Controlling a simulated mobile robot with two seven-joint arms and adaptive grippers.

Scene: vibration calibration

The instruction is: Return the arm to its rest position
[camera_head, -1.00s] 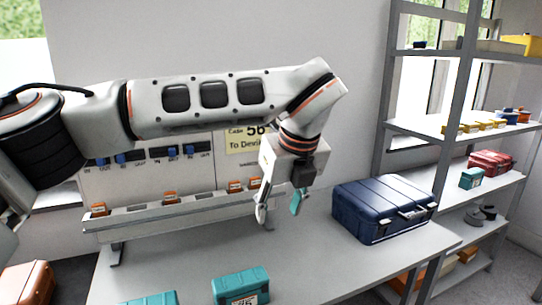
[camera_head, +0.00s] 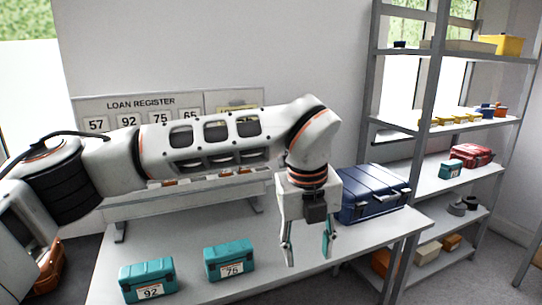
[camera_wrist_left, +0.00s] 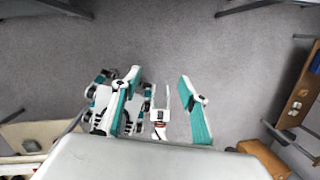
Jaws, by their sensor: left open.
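My left arm (camera_head: 215,142) reaches across the head view from the left, bent at the wrist so that its gripper points down. The left gripper (camera_head: 307,252) is open, with nothing between its white and teal fingers. It hangs in front of the grey table, to the right of the teal boxes and in front of the blue case. In the left wrist view the open fingers (camera_wrist_left: 160,98) show against grey carpet. My right gripper is not seen in the head view.
Teal boxes marked 92 (camera_head: 146,279) and 75 (camera_head: 229,260) stand on the table (camera_head: 205,291). A blue case (camera_head: 372,190) sits at its right end. A grey shelf rack (camera_head: 428,182) stands to the right. A loan register board (camera_head: 150,105) is behind my arm.

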